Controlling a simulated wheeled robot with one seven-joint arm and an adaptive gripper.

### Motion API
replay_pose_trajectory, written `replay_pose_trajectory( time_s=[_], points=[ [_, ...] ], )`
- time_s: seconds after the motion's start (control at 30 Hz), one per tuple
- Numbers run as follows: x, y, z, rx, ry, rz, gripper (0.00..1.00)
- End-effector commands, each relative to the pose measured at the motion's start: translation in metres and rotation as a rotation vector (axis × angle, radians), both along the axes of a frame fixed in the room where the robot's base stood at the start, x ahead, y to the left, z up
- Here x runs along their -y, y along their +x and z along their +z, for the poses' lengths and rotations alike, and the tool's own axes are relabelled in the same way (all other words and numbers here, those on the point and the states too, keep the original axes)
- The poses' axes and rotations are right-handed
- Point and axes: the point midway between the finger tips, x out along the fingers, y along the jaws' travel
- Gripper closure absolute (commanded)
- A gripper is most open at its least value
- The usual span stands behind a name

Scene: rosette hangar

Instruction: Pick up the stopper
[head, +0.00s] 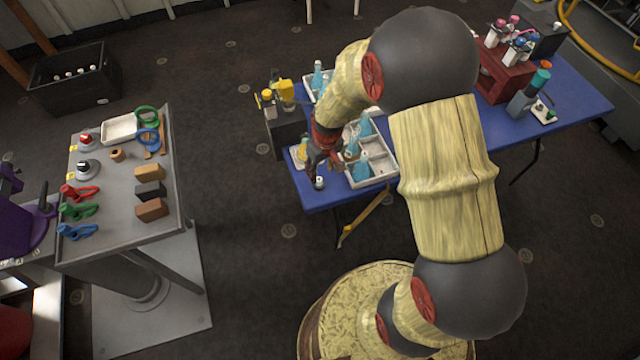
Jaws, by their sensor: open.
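A small pale piece with a dark top (319,183), which may be the stopper, stands on the blue table (322,199) near its front left edge. It is too small to name surely. My gripper (317,168) is open and points down over the left end of the table. Its fingers are close above or beside this piece. I cannot tell whether they touch it. My arm hides part of the table to the right.
A white divided tray (374,170) with blue bottles stands just right of my gripper. A dark box with yellow parts (284,122) stands behind left. A grey table (118,215) with clamps, blocks and rings stands at left, with open floor between.

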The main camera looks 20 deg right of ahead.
Motion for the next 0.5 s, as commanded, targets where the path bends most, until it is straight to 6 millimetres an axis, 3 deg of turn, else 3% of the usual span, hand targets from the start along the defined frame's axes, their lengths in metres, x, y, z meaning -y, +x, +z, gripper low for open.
replay_pose_trajectory(
  time_s=[0.5],
  points=[
    [-0.005, 0.007, -0.058, -0.002, 0.001, -0.001, 0.57]
  ],
)
